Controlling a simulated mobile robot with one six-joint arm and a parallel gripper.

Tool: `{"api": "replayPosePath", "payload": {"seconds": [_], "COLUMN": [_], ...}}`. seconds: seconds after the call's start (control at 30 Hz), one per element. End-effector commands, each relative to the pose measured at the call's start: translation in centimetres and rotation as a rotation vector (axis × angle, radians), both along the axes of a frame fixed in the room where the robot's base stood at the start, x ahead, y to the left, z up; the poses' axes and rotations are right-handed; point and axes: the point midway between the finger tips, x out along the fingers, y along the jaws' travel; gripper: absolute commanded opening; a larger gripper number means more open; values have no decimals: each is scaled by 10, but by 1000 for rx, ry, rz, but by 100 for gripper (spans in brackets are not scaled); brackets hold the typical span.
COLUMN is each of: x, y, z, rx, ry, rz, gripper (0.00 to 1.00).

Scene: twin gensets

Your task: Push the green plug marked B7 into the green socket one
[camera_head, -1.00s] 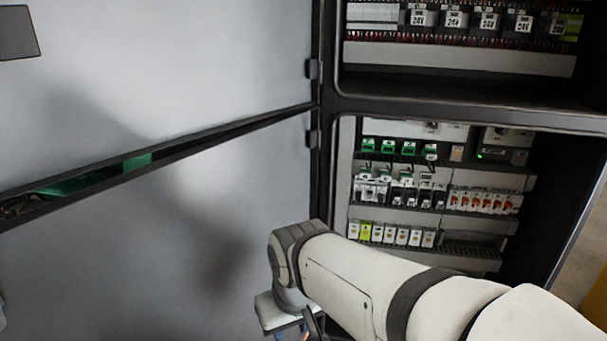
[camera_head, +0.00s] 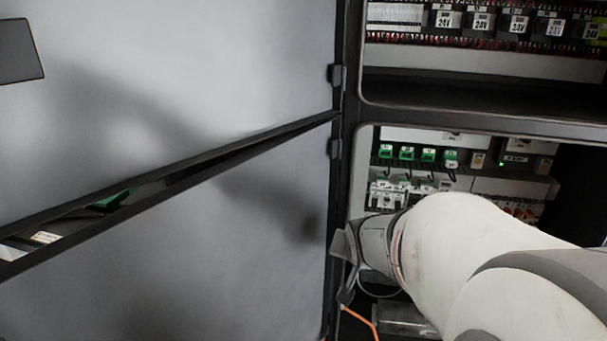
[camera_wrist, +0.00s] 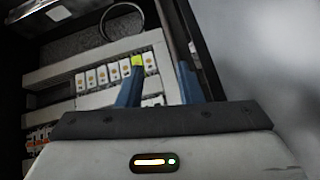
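Several green connectors stand in a row in the lower cabinet bay in the head view, the leftmost one (camera_head: 386,151) at the left end. The rightmost green connector (camera_head: 451,158) has a white face and sits slightly lower. Black leads hang below the row. The B7 marking is not readable, and I cannot tell plug from socket. My gripper (camera_wrist: 160,82) shows two blue fingers set apart in the wrist view, with nothing visible between them. In the head view my arm's wrist is at the bay's left edge, and the fingers cannot be made out.
White terminal blocks with orange dots (camera_wrist: 102,76) and a yellow-green block (camera_wrist: 137,60) lie beyond the fingers. The cabinet's left frame post (camera_head: 340,200) and grey door (camera_head: 200,230) are close beside my wrist. An orange cable (camera_head: 362,320) hangs below it. A shelf edge (camera_head: 480,118) crosses above the bay.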

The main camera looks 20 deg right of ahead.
Motion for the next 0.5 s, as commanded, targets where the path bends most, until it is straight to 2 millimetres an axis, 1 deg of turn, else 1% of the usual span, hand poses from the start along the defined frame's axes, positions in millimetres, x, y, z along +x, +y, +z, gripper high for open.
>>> {"api": "replayPosePath", "payload": {"seconds": [0.03,0.07,0.1,0.17,0.23,0.3,0.4,0.5], "x": [10,15,21,32,39,44,44,39], "y": [-22,-33,-49,-64,-89,-113,-140,-159], "z": [4,6,10,14,20,27,36,45], "rx": [21,33,45,109,175,261,410,568], "ry": [-73,-122,-184,-286,-413,-547,-723,-868], "rz": [-77,-114,-173,-208,-280,-340,-396,-424], "gripper": [33,33,33,33,33,33,33,33]}}
